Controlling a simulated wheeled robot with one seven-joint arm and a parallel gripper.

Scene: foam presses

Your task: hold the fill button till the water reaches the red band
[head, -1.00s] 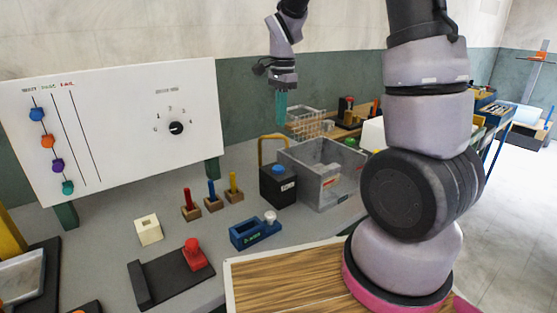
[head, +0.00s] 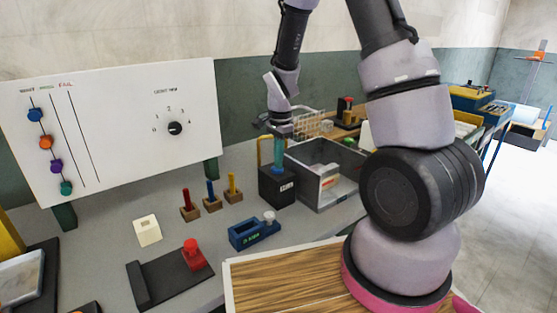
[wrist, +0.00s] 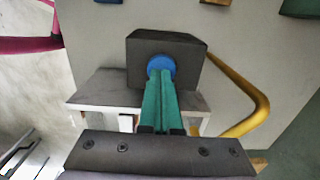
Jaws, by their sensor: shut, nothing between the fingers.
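My gripper (head: 279,170) is shut and empty, its teal fingers pointing down at the top of a black box (head: 278,190) with a small white label. In the wrist view the box (wrist: 190,47) carries a round blue button (wrist: 161,62), and my gripper's fingertips (wrist: 160,76) overlap its near edge. I cannot tell whether they touch it or whether it is pressed. A grey open-topped tank (head: 310,188) stands just right of the box. A pale gauge window with a small reddish mark (head: 330,182) is on its front. No water level can be made out.
A yellow pipe (wrist: 255,112) curves beside the box. Three coloured pegs, including a yellow one (head: 232,184), stand to its left. A white panel (head: 115,130) stands behind at left.

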